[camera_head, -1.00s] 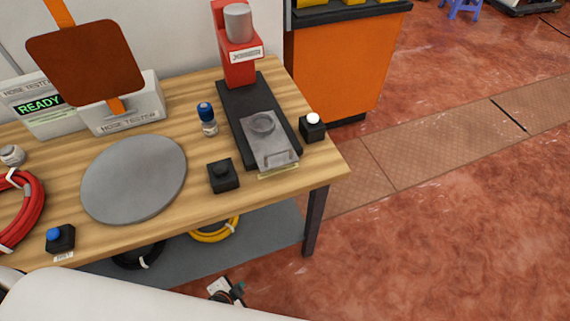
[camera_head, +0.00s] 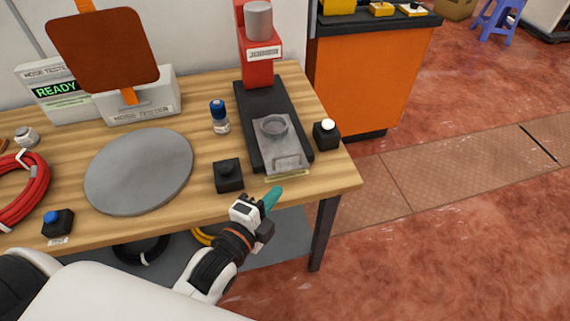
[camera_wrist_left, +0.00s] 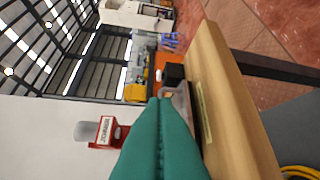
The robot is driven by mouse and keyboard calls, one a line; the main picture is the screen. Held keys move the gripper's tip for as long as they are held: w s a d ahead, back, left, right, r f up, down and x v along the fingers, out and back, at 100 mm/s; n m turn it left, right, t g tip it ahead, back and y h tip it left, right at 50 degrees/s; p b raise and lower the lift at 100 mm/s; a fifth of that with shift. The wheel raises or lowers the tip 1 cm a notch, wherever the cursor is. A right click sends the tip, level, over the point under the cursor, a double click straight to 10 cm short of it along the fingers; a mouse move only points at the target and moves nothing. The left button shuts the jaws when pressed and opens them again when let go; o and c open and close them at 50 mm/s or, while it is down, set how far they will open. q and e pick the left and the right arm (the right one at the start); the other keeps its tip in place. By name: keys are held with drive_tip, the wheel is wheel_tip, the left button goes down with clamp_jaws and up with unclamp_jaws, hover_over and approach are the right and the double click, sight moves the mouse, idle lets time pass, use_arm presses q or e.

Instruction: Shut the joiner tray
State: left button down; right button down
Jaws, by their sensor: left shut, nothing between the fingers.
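The joiner (camera_head: 258,65) is a red machine with a grey cylinder on top and a long black base running toward the table's front edge. Its grey metal tray (camera_head: 281,143) has a round recess and a front handle, and sits pulled out at the near end of the base. My left gripper (camera_head: 273,196), with teal fingers, is shut and empty just in front of the tray's handle, near the table's front edge. In the left wrist view the shut teal fingers (camera_wrist_left: 162,125) point toward the tray (camera_wrist_left: 181,101), covering part of it. My right gripper is not in view.
A blue-capped bottle (camera_head: 219,117) and a round grey plate (camera_head: 139,171) lie further left. Floor right of the table is clear.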

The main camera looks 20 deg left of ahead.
sight(270, 132)
use_arm(q)
drive_tip(key=x, duration=0.7)
drive_tip(key=shift+w+a+p, duration=0.1)
drive_tip(key=shift+w+p, duration=0.15)
drive_tip(key=shift+p, duration=0.15)
drive_tip(key=shift+w+a+f, duration=0.25)
drive_tip(key=shift+w+a, duration=0.45)
drive_tip(key=shift+w, duration=0.2)
drive_tip(key=shift+w+a+f, duration=0.15)
drive_tip(key=shift+w+a, duration=0.2)
drive_tip(key=shift+w, duration=0.05)
drive_tip(key=shift+w+a, duration=0.2)
drive_tip(key=shift+w, duration=0.1)
drive_tip(key=w+a, duration=0.2)
drive_tip(key=w, duration=0.2)
drive_tip(key=w+a, duration=0.3)
drive_tip(key=w, duration=0.1)
drive_tip(key=w+a, duration=0.3)
drive_tip(key=shift+w, duration=0.4)
drive_tip(key=shift+w+a+r, duration=0.1)
drive_tip(key=shift+a+r, duration=0.05)
drive_tip(key=shift+r, duration=0.1)
